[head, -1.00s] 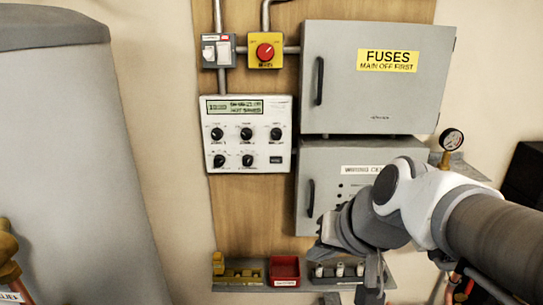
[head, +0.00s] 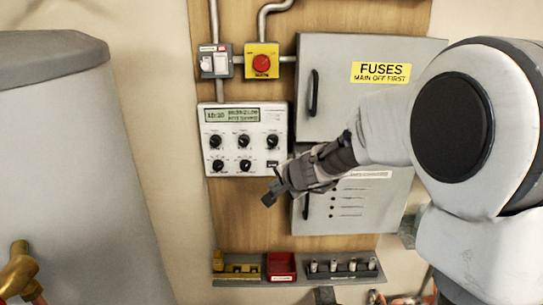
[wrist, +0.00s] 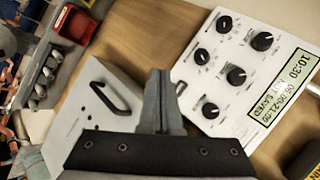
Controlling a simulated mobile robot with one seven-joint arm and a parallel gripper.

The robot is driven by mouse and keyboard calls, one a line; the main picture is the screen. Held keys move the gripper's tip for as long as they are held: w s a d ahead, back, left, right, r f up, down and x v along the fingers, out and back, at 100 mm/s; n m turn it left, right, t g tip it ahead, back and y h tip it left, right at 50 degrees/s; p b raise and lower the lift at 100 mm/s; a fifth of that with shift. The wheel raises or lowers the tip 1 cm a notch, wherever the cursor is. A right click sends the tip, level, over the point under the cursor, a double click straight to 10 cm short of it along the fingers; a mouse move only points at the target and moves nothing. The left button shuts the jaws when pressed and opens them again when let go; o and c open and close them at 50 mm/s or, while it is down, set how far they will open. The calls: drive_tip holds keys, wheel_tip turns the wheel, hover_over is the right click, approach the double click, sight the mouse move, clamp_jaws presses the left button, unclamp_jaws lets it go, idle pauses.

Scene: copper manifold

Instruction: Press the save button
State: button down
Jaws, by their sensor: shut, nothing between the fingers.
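The white control panel (head: 262,142) has a green display reading 10:30, 06:00-21:00 and NOT SAVED, with several black knobs below. The save button appears to be the small dark rectangular button (head: 272,164) at the panel's lower right; its label is too small to read. In the wrist view a dark button (wrist: 181,88) shows partly, just right of my fingertips. My gripper (head: 270,193) is shut and empty, below the panel's lower right corner in the head view. Its closed fingers also show in the wrist view (wrist: 158,75). I cannot tell how far they are from the panel.
A grey fuse box (head: 335,115) is right of the panel, above a second grey box (head: 350,212) with a protruding handle. A yellow box with a red switch (head: 262,62) is above the panel. A shelf below holds a red bin (head: 281,267) and small parts.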

sight(273, 165)
drive_tip(key=shift+w+d+f+m+h, duration=0.15)
drive_tip(key=shift+w+f+m+h, duration=0.15)
drive_tip(key=shift+w+f+m, duration=0.4)
drive_tip(key=shift+w, duration=0.2)
drive_tip(key=w+p, duration=0.6)
drive_tip(key=w, duration=0.2)
drive_tip(key=shift+w, duration=0.3)
idle(1.6)
drive_tip(key=shift+w, duration=0.4)
